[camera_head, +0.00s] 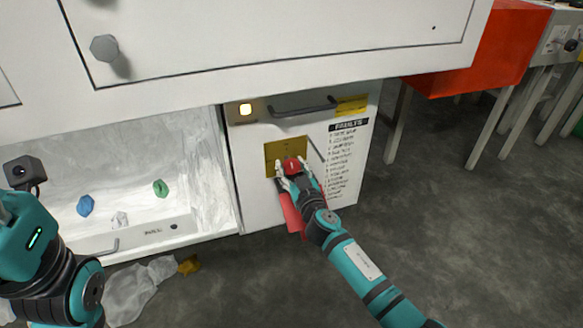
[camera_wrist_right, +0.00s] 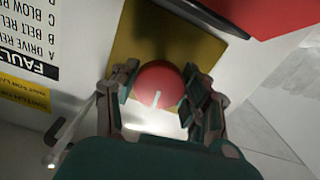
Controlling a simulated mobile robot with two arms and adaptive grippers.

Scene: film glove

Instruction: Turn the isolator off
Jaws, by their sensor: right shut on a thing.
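The isolator is a round red knob (camera_head: 291,165) with a pale mark, on a yellow plate (camera_head: 277,150) on the front of a white cabinet. In the right wrist view the red knob (camera_wrist_right: 158,84) sits between the two fingers, with the yellow plate (camera_wrist_right: 150,35) behind it. My right gripper (camera_head: 293,175) is shut on the knob, a finger on each side. It also shows in the right wrist view (camera_wrist_right: 162,100). The pale mark on the knob points down and slightly left there. My left arm is at the lower left, and its gripper's fingers are not visible.
A FAULTS list (camera_head: 348,155) is on the right. A red tag (camera_head: 292,215) hangs below. An open white bay (camera_head: 140,165) with crumpled scraps is left.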

